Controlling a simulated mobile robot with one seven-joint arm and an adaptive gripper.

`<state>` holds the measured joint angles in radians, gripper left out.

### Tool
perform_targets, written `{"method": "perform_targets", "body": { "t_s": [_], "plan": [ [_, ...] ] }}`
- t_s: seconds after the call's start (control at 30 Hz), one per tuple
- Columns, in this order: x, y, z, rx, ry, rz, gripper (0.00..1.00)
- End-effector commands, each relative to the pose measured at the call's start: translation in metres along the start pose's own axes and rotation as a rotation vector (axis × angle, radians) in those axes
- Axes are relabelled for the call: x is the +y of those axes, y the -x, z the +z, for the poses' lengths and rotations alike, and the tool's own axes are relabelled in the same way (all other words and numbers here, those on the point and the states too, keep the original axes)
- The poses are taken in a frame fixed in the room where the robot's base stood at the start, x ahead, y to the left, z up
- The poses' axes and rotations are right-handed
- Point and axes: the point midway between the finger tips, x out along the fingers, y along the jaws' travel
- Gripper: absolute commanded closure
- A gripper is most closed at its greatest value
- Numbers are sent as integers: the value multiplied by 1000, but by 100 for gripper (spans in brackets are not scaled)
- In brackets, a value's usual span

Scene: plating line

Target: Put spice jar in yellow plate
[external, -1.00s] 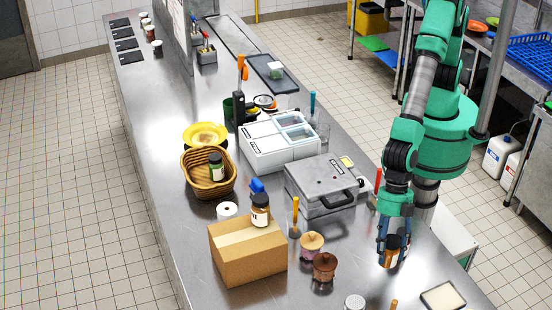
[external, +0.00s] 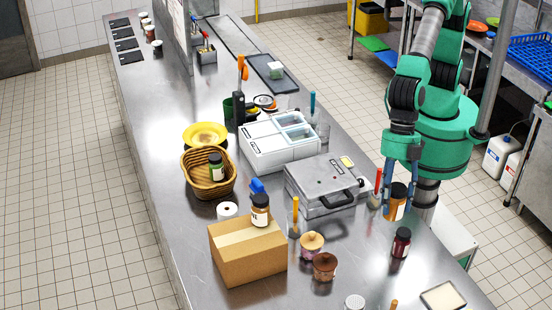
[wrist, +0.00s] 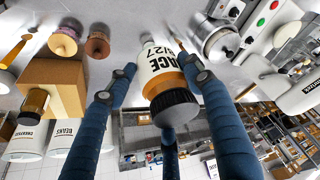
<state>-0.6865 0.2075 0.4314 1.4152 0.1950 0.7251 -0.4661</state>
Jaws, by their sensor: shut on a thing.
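My gripper (external: 397,207) is shut on an amber spice jar (external: 396,197) with a black lid and holds it upright above the right side of the counter. In the wrist view the jar (wrist: 160,62) sits between my two blue fingers, with a white label partly readable. The yellow plate (external: 190,133) lies on the counter at the left, behind a wicker basket, far from my gripper. Something yellowish shows in its middle, too small to make out. A similar black-lidded jar (external: 260,212) stands on a cardboard box.
A dark red jar (external: 401,244) stands below my gripper.

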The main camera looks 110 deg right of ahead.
Motion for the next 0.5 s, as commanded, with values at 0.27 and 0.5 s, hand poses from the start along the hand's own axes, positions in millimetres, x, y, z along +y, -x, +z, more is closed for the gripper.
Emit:
{"method": "perform_targets", "body": {
  "t_s": [0.27,0.5],
  "plan": [
    [71,4,14,-5,-109,41,83],
    [162,15,41,-9,-251,95,83]
  ]
}}
